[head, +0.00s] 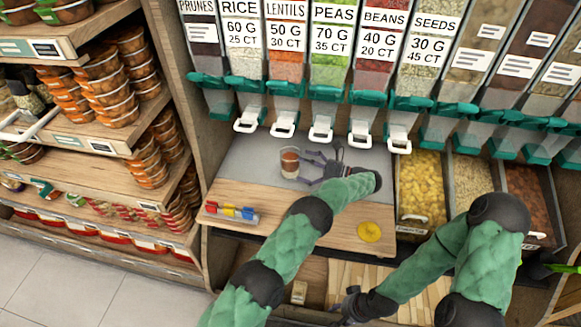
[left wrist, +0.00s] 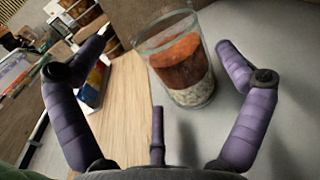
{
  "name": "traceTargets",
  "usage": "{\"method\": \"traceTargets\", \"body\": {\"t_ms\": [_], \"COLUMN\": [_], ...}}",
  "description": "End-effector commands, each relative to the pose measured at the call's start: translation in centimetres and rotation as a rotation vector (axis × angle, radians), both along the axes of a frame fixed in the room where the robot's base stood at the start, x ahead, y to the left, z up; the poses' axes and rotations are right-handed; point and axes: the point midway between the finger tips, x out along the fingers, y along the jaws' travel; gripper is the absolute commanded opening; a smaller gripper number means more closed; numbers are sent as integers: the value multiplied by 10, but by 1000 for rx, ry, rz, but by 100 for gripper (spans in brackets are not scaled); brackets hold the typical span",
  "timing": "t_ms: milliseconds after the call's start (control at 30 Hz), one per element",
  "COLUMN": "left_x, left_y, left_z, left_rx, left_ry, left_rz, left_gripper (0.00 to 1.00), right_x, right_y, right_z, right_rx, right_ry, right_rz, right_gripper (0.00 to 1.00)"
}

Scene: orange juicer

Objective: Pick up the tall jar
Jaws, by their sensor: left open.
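The tall jar (head: 290,162) is a clear glass with layered filling, standing on the grey surface below the dispensers. In the left wrist view the jar (left wrist: 182,62) shows white grains at the bottom and orange-brown layers above. My left gripper (head: 306,166) is open beside the jar, to its right in the head view. In the left wrist view its purple fingers (left wrist: 163,46) are spread, with the jar ahead between them, nearer the right finger.
A tray of coloured items (head: 232,212) lies left on the wooden counter (head: 290,222). A yellow disc (head: 369,232) lies at the front right. Dispensers with white handles (head: 322,128) hang behind the jar. Food bins (head: 422,188) stand right, and stocked shelves (head: 100,140) left.

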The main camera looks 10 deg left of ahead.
Motion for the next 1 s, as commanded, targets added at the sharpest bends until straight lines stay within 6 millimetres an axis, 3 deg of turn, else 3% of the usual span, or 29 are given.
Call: {"method": "traceTargets", "body": {"t_ms": [133,733,1000], "left_x": [0,10,11], "left_y": [0,67,75], "left_z": [-27,-22,-22], "left_rx": [0,0,0], "left_ry": [1,0,-1], "left_rz": [0,2,0], "left_gripper": [100,100,100], "right_x": [0,0,0], "right_y": [0,0,0], "right_z": [-12,-23,-24], "right_rx": [0,0,0], "right_ry": [0,-1,0], "right_rz": [0,0,0], "right_gripper": [40,40,40]}}
